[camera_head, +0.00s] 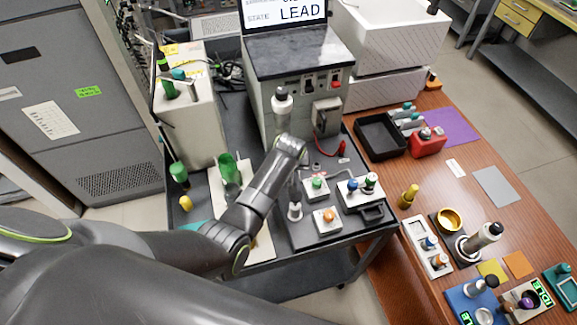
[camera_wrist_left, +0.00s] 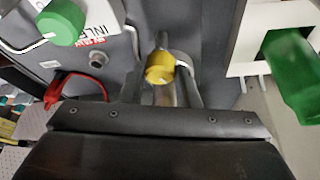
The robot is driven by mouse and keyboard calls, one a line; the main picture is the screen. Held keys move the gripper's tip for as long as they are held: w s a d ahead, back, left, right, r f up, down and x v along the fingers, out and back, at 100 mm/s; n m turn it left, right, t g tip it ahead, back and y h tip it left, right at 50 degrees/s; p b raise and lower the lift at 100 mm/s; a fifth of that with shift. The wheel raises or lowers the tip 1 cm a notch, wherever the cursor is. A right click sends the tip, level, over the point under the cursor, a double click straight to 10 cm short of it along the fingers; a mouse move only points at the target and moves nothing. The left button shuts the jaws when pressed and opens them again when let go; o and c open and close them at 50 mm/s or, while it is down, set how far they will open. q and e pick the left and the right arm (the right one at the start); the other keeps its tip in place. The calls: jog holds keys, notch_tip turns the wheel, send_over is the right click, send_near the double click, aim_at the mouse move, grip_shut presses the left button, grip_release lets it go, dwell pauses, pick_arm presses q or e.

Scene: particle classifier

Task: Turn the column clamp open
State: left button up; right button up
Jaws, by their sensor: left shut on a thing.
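My left arm (camera_head: 262,190) reaches in from the left over the cart, and its wrist end is in front of the grey machine. In the left wrist view my left gripper (camera_wrist_left: 161,90) is shut on a small yellow knob (camera_wrist_left: 160,67). Its grey fingers lie on either side of the knob. In the head view the fingertips and the yellow knob are not clearly visible beside the wrist. I cannot clearly make out the rest of the column clamp. My right gripper is not in view.
A green tube (camera_head: 228,167) stands left of the wrist. A white bottle (camera_head: 283,103) is close behind it. White blocks with green (camera_head: 317,183) and orange (camera_head: 329,216) knobs are at right. A red lead (camera_wrist_left: 75,84) shows at left in the wrist view.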

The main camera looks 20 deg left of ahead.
pick_arm(q)
jog(key=n+y, duration=0.1)
jog(key=n, duration=0.1)
jog(key=shift+d+n+b, duration=0.1)
jog(key=shift+n+b, duration=0.2)
jog(key=shift+n, duration=0.1)
jog(key=n+g+y+b, duration=0.1)
jog(key=n, duration=0.1)
jog(key=shift+w+n, duration=0.1)
jog(key=shift+n, duration=0.3)
jog(key=n+b, duration=0.1)
jog(key=n, duration=0.1)
jog(key=n+g+b, duration=0.1)
jog(key=n, duration=0.1)
jog(key=shift+w+d+f+g+y+b, duration=0.1)
jog(key=shift+g+y+b, duration=0.2)
jog(key=shift+y+b, duration=0.1)
jog(key=shift+n+g+b, duration=0.4)
jog(key=shift+n+b, duration=0.25)
jog(key=shift+n, duration=0.55)
jog(key=o, duration=1)
jog(key=shift+r, duration=0.2)
